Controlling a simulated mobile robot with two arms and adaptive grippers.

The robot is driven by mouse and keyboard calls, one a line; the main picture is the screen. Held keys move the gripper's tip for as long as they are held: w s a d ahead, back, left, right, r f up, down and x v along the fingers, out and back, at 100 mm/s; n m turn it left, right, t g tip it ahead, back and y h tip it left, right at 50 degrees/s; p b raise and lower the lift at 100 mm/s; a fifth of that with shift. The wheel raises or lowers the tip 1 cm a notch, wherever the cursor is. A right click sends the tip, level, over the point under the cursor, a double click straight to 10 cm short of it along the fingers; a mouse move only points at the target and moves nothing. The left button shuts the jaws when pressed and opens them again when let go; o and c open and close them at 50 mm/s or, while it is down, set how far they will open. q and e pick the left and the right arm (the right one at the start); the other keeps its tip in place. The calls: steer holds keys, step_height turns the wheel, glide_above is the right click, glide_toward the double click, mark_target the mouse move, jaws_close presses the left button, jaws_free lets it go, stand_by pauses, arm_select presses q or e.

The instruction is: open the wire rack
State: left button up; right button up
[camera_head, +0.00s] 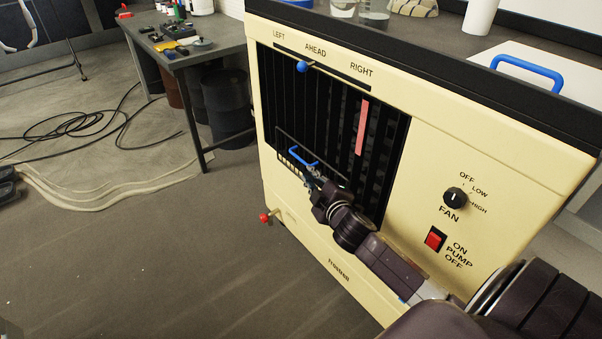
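A dark, thin-framed rack (322,159) with a blue handle (301,157) sits low in the slatted front opening of the cream cabinet (282,215). I take it to be the wire rack; its wires are too small to make out. A row of pale pieces shows at its left end. My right gripper (309,176) reaches in from the lower right, with its fingertips at or just below the blue handle. I cannot tell whether they touch it or how far they are closed. The gripper and arm hide the rack's lower right part. My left gripper is not in view.
The cabinet front has a blue knob (302,67), fan dial (455,198), red pump switch (434,239) and projecting red-tipped valve (266,217). Another blue handle (527,71) is on top. A cluttered workbench (222,35) stands left; cables (75,134) lie on the otherwise open floor.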

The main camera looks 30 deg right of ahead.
mark_target(301, 159)
steer(key=shift+w+d+r+t, duration=0.15)
steer(key=shift+w+r+t, duration=0.15)
steer(key=shift+w+r, duration=0.4)
steer(key=b+x, duration=0.1)
steer(key=x, duration=0.4)
steer(key=shift+f, duration=0.2)
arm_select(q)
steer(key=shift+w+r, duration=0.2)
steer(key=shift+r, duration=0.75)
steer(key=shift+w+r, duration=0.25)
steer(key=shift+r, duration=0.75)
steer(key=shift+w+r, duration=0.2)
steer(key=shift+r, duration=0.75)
arm_select(e)
steer(key=shift+x, duration=0.8)
steer(key=shift+c, duration=0.2)
jaws_close()
arm_select(q)
steer(key=shift+b, duration=0.35)
